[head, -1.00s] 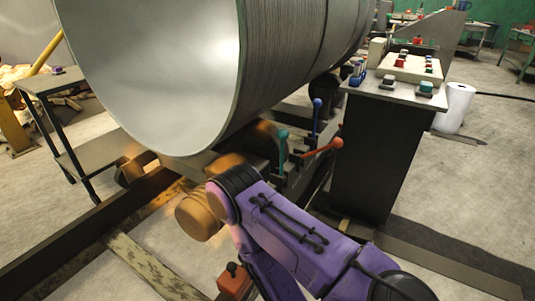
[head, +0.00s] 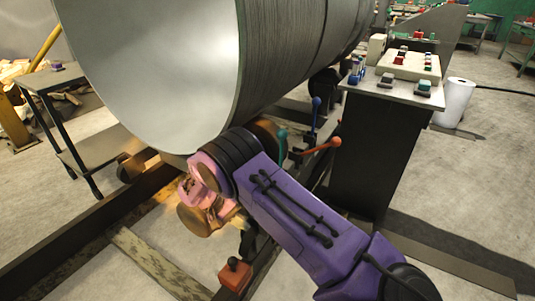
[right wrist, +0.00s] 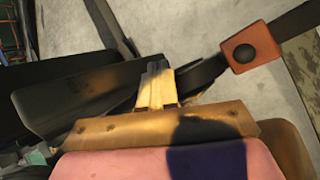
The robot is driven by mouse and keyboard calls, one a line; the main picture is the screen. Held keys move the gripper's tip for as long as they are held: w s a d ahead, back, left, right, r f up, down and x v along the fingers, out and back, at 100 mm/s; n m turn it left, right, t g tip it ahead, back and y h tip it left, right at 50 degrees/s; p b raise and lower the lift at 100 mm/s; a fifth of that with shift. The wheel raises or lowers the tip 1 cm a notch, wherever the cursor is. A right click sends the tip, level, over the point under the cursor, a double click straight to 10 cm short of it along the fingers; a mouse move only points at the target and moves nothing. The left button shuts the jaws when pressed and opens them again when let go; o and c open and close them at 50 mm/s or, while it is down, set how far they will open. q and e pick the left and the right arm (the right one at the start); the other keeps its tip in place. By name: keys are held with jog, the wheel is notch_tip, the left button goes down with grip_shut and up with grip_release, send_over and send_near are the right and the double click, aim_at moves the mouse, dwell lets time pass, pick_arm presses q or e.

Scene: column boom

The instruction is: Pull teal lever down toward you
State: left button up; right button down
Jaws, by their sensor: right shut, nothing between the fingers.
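The teal lever (head: 282,142) stands upright below the large grey cylinder. Its round knob and upper stem show in the head view, and my purple right arm covers its lower part. A red-orange lever (head: 322,147) slants to its right, and a blue lever (head: 316,108) stands behind. My right gripper's pink wrist part shows in the head view, left of and lower than the teal lever and apart from it. In the right wrist view the right gripper (right wrist: 157,75) is shut and empty. I cannot make out the teal lever there. My left gripper is out of view.
The large grey cylinder (head: 180,70) hangs over the levers. A dark pedestal (head: 370,150) with a button panel stands to the right. A red-orange box with a black knob (head: 236,273) is low in front. A dark side table (head: 55,80) stands left.

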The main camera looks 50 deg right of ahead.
jog(key=w+r+h+b, duration=0.1)
jog(key=w+r+h, duration=0.1)
jog(key=r, duration=0.5)
jog(key=w+r+h+b, duration=0.1)
jog(key=w+r+h, duration=0.2)
jog(key=r+h, duration=0.2)
jog(key=w+d+r+h+b, duration=0.1)
jog(key=r+h, duration=0.3)
jog(key=r, duration=0.5)
jog(key=shift+w+r+g, duration=0.2)
jog(key=shift+w+g, duration=0.2)
jog(key=shift+w, duration=0.25)
